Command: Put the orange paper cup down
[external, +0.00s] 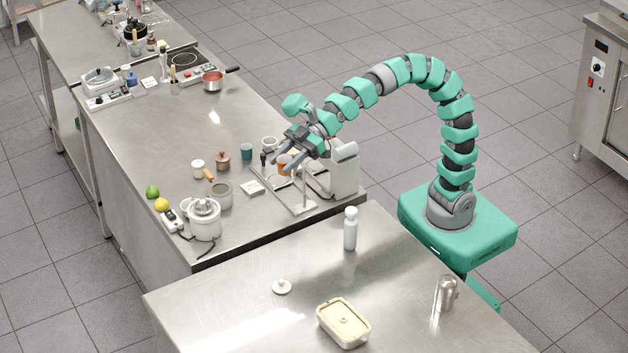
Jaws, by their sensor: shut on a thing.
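The orange paper cup (284,164) shows as a small orange patch at the fingers of my gripper (281,163), over the right part of the far steel counter (225,130). My gripper is shut on the cup, and the fingers hide part of it. The cup is beside a metal stand with a white block-shaped appliance (344,168) to its right. I cannot tell from this view whether the cup's base touches anything.
A teal cup (246,151), a white mug (268,144) and a brown lidded pot (222,160) stand left of my gripper. A white cooker (204,218) stands at the counter's front. The near table holds a white bottle (350,229) and a cream lidded box (343,323), with bare steel between.

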